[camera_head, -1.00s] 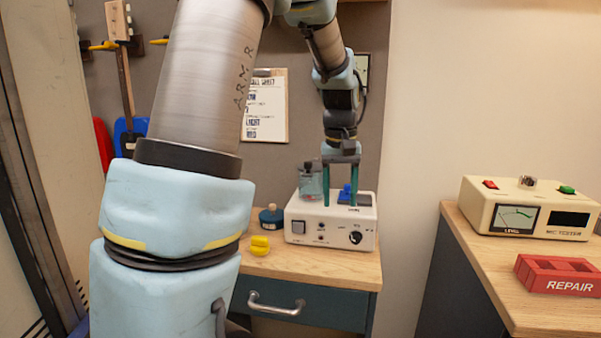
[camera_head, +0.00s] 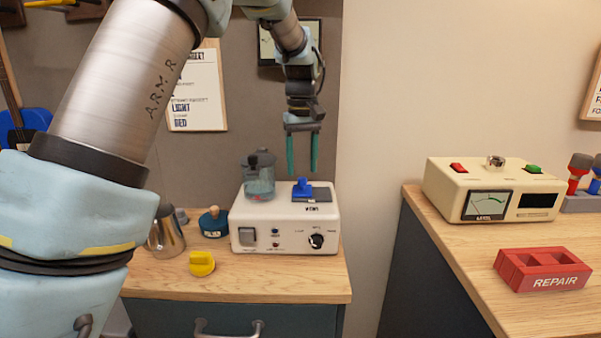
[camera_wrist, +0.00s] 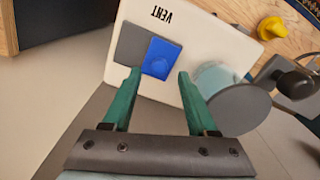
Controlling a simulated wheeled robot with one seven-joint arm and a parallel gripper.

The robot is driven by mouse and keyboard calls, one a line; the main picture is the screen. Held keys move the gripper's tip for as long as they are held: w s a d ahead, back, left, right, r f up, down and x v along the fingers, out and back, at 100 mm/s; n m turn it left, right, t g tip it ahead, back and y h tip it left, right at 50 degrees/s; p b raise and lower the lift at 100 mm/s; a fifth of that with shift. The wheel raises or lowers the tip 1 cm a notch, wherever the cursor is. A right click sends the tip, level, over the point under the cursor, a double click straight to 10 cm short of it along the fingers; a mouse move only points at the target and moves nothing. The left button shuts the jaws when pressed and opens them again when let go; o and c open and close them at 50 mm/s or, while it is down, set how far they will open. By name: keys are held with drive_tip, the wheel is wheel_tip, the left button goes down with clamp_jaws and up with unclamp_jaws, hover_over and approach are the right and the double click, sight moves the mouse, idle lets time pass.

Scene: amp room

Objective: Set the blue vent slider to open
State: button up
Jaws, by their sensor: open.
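The blue vent slider (camera_head: 303,187) sits on a dark track (camera_head: 322,194) on top of a white box (camera_head: 285,235), toward the track's left end in the head view. In the wrist view the blue slider (camera_wrist: 161,57) covers one end of the dark track (camera_wrist: 131,43), beside the printed word VENT. My gripper (camera_head: 302,173) is above the box with its two green fingers pointing down. The fingers (camera_wrist: 155,74) are apart and empty, with the slider showing between and beyond them. They look clear of the slider; the exact gap is hard to tell.
A clear jar (camera_head: 259,178) with a dark lid stands on the box left of the slider. A teal container (camera_head: 213,222), a yellow knob-like piece (camera_head: 202,263) and a metal jug (camera_head: 165,238) are on the wooden bench. The tester (camera_head: 490,190) and red REPAIR tray (camera_head: 541,270) are on the right bench.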

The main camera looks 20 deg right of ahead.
sight(303, 178)
drive_tip(key=shift+f, duration=1.65)
clamp_jaws()
drive_tip(key=shift+d, duration=0.1)
